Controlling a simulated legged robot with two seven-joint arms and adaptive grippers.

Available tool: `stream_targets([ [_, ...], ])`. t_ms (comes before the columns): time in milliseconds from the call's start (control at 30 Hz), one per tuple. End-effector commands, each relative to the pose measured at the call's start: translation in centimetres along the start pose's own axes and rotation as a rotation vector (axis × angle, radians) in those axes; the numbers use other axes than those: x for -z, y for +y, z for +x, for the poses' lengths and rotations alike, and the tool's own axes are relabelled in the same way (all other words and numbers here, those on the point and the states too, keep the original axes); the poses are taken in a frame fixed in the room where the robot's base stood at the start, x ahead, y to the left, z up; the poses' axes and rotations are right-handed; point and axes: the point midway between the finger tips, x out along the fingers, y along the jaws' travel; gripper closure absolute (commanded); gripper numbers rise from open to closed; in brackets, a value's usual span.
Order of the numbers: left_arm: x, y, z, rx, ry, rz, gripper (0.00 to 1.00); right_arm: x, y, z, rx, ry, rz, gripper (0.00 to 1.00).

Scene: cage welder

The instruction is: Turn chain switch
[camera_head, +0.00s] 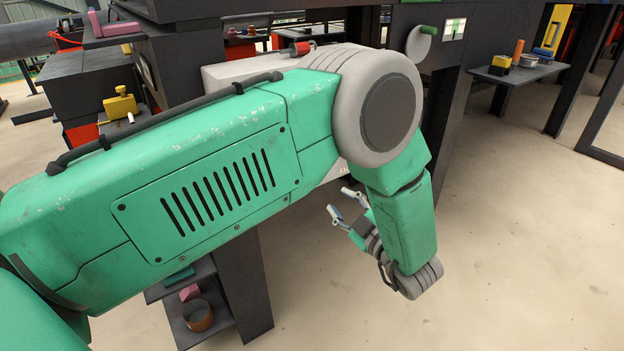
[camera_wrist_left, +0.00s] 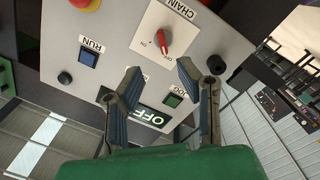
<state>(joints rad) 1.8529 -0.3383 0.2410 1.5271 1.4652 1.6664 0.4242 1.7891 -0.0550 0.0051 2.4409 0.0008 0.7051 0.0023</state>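The chain switch (camera_wrist_left: 166,43) is a red rotary knob on a white plate marked CHAIN, in the upper middle of the left wrist view. The plate sits on a grey control panel (camera_wrist_left: 125,50). My left gripper (camera_wrist_left: 159,68) is open and empty, its two fingers spread just below the knob in that view. They do not appear to touch it. In the head view my left gripper (camera_head: 342,203) shows small below my green forearm, beside the light box that the arm mostly hides. The knob is hidden there. My right gripper is not in view.
In the head view, a side table (camera_head: 520,72) stands back right. The floor at right is clear.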

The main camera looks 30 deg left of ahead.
Motion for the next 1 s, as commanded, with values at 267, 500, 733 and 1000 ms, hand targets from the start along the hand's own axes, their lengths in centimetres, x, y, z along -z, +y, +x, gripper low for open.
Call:
stream_targets([
  [267, 0.6, 0.6, 0.7, 0.041, 0.064, -0.047, 0.69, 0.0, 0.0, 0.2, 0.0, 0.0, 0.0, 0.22],
  [500, 0.9, 0.5, 5.6, 0.038, 0.064, -0.045, 0.69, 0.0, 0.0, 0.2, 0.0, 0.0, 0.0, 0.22],
  [733, 1.1, 0.2, 10.0, 0.038, 0.062, -0.043, 0.69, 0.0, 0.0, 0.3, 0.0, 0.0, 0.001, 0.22],
  [1000, 1.2, 0.2, 12.3, 0.037, 0.059, -0.042, 0.69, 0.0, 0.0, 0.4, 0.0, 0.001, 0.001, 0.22],
])
